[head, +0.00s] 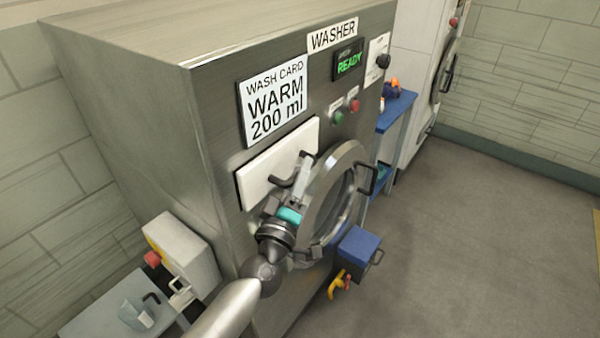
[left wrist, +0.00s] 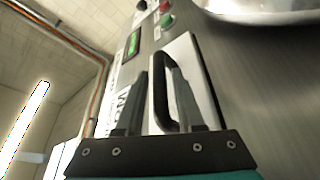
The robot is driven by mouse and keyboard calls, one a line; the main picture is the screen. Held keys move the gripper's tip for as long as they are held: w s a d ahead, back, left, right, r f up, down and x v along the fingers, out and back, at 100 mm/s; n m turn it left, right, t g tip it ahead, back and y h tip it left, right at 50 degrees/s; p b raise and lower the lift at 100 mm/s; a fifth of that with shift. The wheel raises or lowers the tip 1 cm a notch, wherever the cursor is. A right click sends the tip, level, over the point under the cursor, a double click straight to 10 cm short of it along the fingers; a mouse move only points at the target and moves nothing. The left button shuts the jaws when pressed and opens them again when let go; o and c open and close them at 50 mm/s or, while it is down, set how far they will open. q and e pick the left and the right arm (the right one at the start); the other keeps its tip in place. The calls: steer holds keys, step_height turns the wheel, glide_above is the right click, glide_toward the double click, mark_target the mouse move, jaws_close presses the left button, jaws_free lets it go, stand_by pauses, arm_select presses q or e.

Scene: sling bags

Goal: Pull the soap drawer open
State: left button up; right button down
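The soap drawer has a white front panel (head: 265,168) on the steel washer, below the wash card and left of the round door. It looks close against the washer's face. Its dark bar handle (head: 281,182) is partly hidden by my left gripper (head: 301,172). In the left wrist view the handle (left wrist: 158,92) stands between the two grey fingers of the gripper (left wrist: 160,92), with a gap visible beside it. The fingers are apart and look open around the handle. The white drawer front (left wrist: 188,52) lies beyond. My right gripper is not in view.
The round washer door (head: 332,205) with its handle (head: 367,180) is just right of my left gripper. A blue box (head: 358,246) juts out below it. A grey box with a red knob (head: 180,250) stands at the lower left. The floor at right is clear.

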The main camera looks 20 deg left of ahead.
arm_select(q)
jaws_close()
stand_by(1.1)
